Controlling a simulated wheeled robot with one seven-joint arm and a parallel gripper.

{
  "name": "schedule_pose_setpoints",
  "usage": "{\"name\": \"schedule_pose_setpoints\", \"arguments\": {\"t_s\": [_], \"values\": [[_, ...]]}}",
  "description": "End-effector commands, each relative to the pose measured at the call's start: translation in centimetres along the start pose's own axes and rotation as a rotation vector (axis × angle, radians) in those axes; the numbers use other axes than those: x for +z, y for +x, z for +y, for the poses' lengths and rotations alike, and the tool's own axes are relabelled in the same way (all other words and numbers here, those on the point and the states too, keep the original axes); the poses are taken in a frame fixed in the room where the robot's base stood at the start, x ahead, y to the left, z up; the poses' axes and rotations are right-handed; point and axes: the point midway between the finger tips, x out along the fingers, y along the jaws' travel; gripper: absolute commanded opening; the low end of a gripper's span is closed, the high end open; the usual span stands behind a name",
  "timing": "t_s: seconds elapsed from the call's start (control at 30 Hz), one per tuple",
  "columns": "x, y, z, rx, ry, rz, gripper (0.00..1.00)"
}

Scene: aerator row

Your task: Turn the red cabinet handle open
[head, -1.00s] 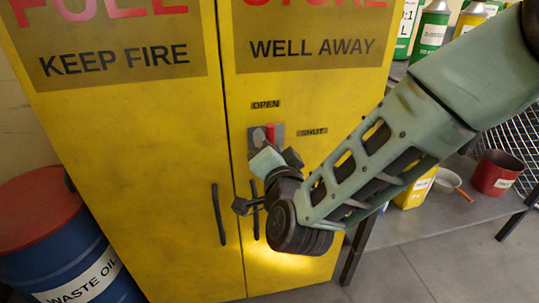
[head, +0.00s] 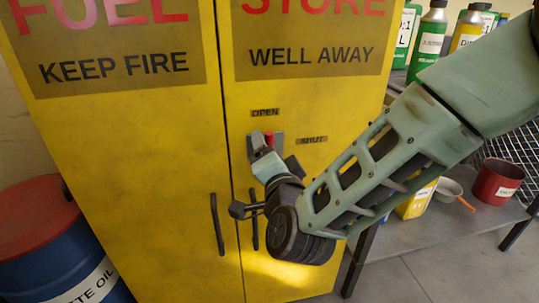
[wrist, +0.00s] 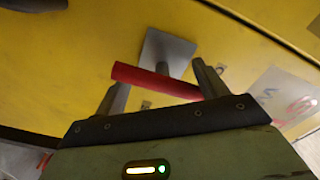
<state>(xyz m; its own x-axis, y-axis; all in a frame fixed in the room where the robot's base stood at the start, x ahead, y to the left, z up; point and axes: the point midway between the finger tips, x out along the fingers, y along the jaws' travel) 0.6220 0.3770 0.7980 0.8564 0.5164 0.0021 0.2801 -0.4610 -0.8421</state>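The red cabinet handle (head: 270,137) is on a grey plate (head: 279,148) on the right door of the yellow cabinet. In the head view, its upper part shows below the OPEN label (head: 265,112), and my gripper (head: 259,142) hides the rest. In the wrist view, the red handle (wrist: 155,82) is a bar slanting across the space between my two fingertips, in front of its grey plate (wrist: 168,52). My gripper (wrist: 158,85) is open, its fingers wide apart near the bar's two ends. I cannot tell whether either finger touches the bar.
The SHUT label (head: 312,140) is right of the plate. Two black door pulls stand below, one (head: 217,224) on the left door. A blue drum (head: 60,265) stands at left. A metal shelf (head: 420,245) with bottles, a red pot (head: 497,181) and a pan is at right.

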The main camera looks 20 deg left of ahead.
Motion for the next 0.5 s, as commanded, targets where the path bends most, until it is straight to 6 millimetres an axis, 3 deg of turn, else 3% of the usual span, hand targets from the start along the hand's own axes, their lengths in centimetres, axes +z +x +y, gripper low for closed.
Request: {"name": "schedule_pose_setpoints", "arguments": {"t_s": [0.27,0.5], "values": [[0.2,-0.5,-0.1,-0.001,-0.003,-0.006,0.72],[0.3,-4.5,-0.2,-0.002,-0.004,-0.01,0.72]]}}
